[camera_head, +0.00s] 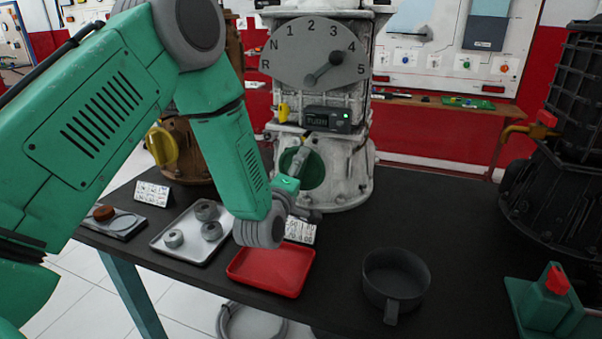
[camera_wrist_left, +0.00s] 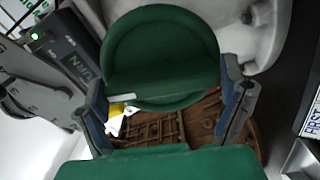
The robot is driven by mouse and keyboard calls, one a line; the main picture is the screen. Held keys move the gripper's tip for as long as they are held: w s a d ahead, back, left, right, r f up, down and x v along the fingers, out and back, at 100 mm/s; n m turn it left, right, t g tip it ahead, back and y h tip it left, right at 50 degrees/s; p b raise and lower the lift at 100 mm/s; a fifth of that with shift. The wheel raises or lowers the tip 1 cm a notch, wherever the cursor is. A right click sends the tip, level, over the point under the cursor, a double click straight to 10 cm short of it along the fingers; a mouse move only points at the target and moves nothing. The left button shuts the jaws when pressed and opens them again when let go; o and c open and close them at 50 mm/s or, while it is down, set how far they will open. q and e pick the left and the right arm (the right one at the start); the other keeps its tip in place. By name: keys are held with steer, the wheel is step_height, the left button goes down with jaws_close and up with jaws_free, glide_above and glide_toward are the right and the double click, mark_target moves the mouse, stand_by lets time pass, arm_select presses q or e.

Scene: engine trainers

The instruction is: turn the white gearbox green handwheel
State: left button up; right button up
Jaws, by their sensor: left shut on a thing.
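The white gearbox (camera_head: 352,165) stands at the back of the dark table, with a numbered dial (camera_head: 290,58) on top. The dial's pointer (camera_head: 322,71) points up and right, toward the 4. Below it a dark box (camera_head: 328,118) reads TURN and shows a green light. The green handwheel (camera_head: 315,172) is on the gearbox's lower front, partly hidden by my left gripper (camera_head: 298,165). In the left wrist view the handwheel (camera_wrist_left: 160,45) fills the upper middle. My left gripper (camera_wrist_left: 165,100) is shut on it, one finger on each side. My right gripper is out of view.
A brown gearbox with a yellow handwheel (camera_head: 161,147) stands at the left. A grey tray (camera_head: 178,248), a red tray (camera_head: 270,270) and a black pan (camera_head: 396,280) lie in front.

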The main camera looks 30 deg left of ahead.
arm_select(q)
steer(key=m+p, duration=0.1)
steer(key=m, duration=0.3)
steer(key=shift+a+r+m, duration=0.1)
steer(key=shift+a+m, duration=0.05)
steer(key=shift+m, duration=0.15)
steer(key=m, duration=0.4)
steer(key=shift+m+p, duration=0.3)
steer(key=shift+p, duration=0.1)
steer(key=m, duration=0.4)
steer(key=shift+m+p, duration=0.3)
steer(key=shift+p, duration=0.05)
steer(key=shift+w+m, duration=0.1)
steer(key=shift+m, duration=2)
steer(key=o, duration=0.9)
